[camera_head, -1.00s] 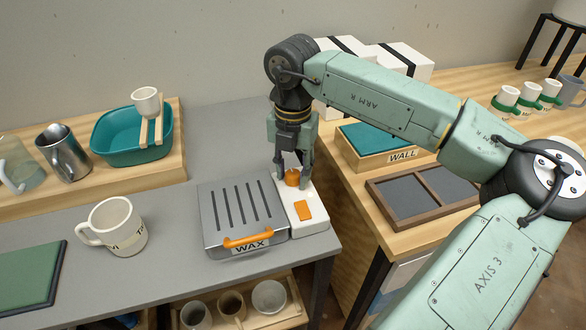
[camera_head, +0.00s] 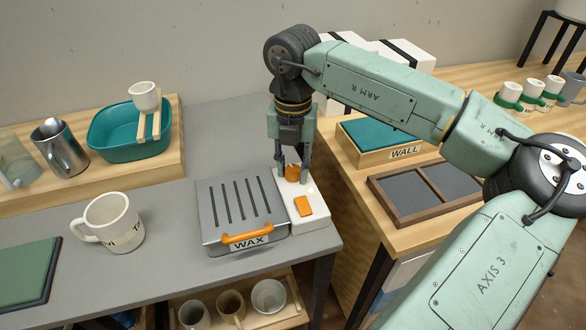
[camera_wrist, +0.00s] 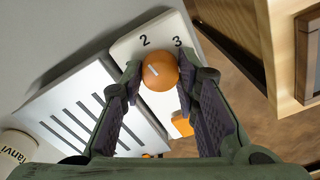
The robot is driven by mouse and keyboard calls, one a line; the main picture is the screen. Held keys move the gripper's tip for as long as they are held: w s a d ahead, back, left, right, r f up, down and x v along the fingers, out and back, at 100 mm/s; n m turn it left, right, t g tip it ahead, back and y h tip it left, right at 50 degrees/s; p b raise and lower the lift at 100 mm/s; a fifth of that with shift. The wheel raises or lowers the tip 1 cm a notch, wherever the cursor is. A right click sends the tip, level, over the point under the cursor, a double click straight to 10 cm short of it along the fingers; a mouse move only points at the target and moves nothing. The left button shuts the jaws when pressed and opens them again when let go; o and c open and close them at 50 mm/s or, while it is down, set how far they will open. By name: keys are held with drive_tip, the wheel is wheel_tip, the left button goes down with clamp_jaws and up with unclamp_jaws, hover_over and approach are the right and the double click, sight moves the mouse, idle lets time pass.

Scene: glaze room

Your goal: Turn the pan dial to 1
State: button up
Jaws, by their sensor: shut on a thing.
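The wax pan (camera_head: 215,212) is a grey box with a slotted lid, an orange front handle and a WAX label. A white control panel (camera_head: 311,217) is on its right side and carries the orange dial (camera_head: 292,173) and an orange rectangular piece (camera_head: 303,206). My gripper (camera_head: 292,178) points down at the panel's far end, shut on the dial. The wrist view shows the round dial (camera_wrist: 160,71) between my fingertips, with a short white mark. The printed 2 (camera_wrist: 145,41) and 3 (camera_wrist: 178,41) show beyond it; no 1 is visible.
A white mug (camera_head: 110,222) stands left of the pan. A teal basin (camera_head: 125,132) and metal pitcher (camera_head: 60,148) are on the wooden riser. A WALL box (camera_head: 400,152) and divided tray (camera_head: 425,190) lie on the wooden bench to the right.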

sight(293, 169)
drive_tip(key=n+b, duration=0.3)
drive_tip(key=n, duration=0.2)
drive_tip(key=shift+f, duration=0.1)
drive_tip(key=shift+n+b, duration=0.85)
drive_tip(key=shift+n, duration=1.65)
drive_tip(key=o, duration=1.2)
drive_tip(key=shift+c, duration=0.2)
wheel_tip(293, 169, up, 12)
